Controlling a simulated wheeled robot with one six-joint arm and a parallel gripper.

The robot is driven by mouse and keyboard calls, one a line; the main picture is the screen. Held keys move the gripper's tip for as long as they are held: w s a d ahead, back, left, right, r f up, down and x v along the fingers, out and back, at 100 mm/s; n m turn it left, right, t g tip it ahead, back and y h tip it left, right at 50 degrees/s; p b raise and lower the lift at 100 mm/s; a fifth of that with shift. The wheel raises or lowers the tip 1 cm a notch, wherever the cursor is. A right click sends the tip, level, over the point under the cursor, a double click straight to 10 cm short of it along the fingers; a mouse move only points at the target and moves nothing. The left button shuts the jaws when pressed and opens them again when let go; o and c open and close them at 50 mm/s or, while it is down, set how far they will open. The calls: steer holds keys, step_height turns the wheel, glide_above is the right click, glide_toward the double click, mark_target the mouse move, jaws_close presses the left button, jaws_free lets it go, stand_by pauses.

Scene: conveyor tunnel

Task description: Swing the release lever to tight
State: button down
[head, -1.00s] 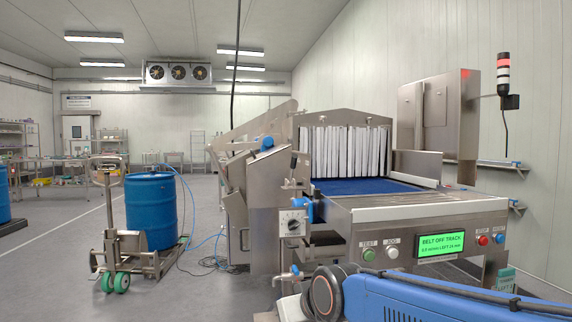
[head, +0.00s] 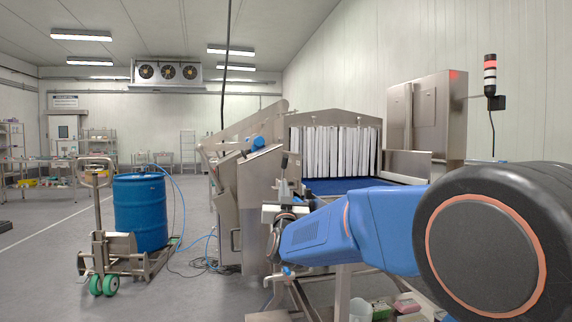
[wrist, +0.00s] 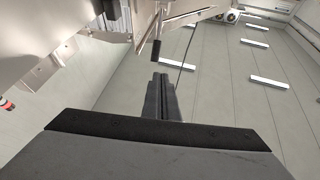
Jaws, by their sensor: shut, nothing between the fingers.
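The release lever shows as a short black grip (head: 284,160), standing roughly upright at the near left corner of the steel conveyor tunnel (head: 335,118). In the wrist view the black lever grip (wrist: 156,50) hangs from a steel bracket at top centre. My gripper (wrist: 161,77) points at it with its dark fingers shut together and empty. A small gap shows in the picture between the fingertips and the grip's end; I see no contact. In the head view my arm reaches in from the right and ends below the lever; its fingers are hard to make out there.
The blue belt (head: 345,185) and white strip curtain (head: 335,150) lie behind my arm, which hides the control panel. A blue drum (head: 140,212) on a pallet truck (head: 112,262) stands at the left. Blue hoses lie on the floor between; open floor is further left.

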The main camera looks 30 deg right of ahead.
steer(key=d+h, duration=0.1)
glide_toward(286, 157)
steer(key=shift+m, duration=0.3)
steer(key=x, duration=0.6)
steer(key=shift+w+d, duration=0.15)
steer(key=shift+w, duration=0.1)
steer(key=shift+r, duration=0.1)
